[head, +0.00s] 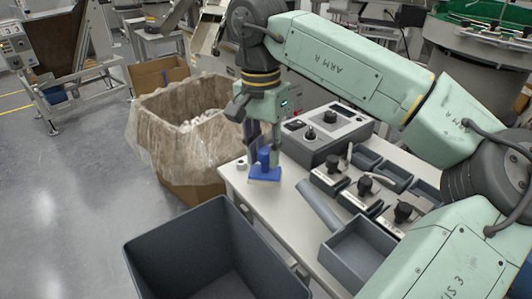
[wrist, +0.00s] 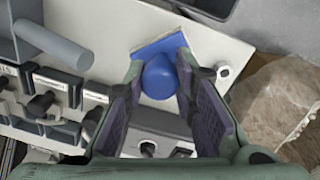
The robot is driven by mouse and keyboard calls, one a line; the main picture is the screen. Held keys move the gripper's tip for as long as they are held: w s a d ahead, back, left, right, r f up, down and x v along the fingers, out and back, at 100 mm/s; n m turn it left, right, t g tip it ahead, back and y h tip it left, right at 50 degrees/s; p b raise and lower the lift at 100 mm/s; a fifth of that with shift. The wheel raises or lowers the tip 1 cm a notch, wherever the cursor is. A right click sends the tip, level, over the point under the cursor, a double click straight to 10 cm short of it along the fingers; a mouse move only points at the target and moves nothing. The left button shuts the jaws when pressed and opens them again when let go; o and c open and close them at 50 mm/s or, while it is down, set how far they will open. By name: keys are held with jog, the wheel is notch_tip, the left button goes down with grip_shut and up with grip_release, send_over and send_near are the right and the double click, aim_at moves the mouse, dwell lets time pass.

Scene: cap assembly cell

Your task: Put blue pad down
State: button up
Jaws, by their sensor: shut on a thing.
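The blue pad (head: 264,174) is a flat blue plate with a rounded upright knob. It is at the far left corner of the pale bench (head: 250,195) in the head view. My gripper (head: 263,152) points down over it, with its fingers shut on the knob. In the wrist view the pad (wrist: 158,46) lies flat beyond the fingers, and its knob is between the fingertips (wrist: 160,80). The pad is at or just above the bench top; I cannot tell whether it touches. The fingers hide the sides of the knob.
A small white ring (head: 241,163) lies beside the pad. A grey control box (head: 325,135) stands behind it, and a grey bar (head: 318,205) lies to the right. Several black-knobbed fixtures and grey bins (head: 360,250) fill the bench's right. A plastic-lined carton (head: 190,140) stands left.

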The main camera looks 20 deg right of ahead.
aim_at(266, 161)
jog(key=shift+w+d, duration=0.2)
jog(key=shift+w, duration=0.3)
jog(key=shift+w+d, duration=0.2)
jog(key=shift+w, duration=0.3)
jog(key=shift+w+f+p, duration=0.1)
jog(key=shift+f+p, duration=0.35)
jog(key=shift+f, duration=1.4)
jog(key=shift+f, duration=0.15)
jog(key=shift+f, duration=0.1)
jog(key=o, duration=1)
jog(key=shift+o, duration=0.2)
notch_tip(266, 161, up, 13)
jog(key=shift+w+a+f, duration=0.15)
jog(key=shift+w+f, duration=0.05)
jog(key=shift+w, duration=0.05)
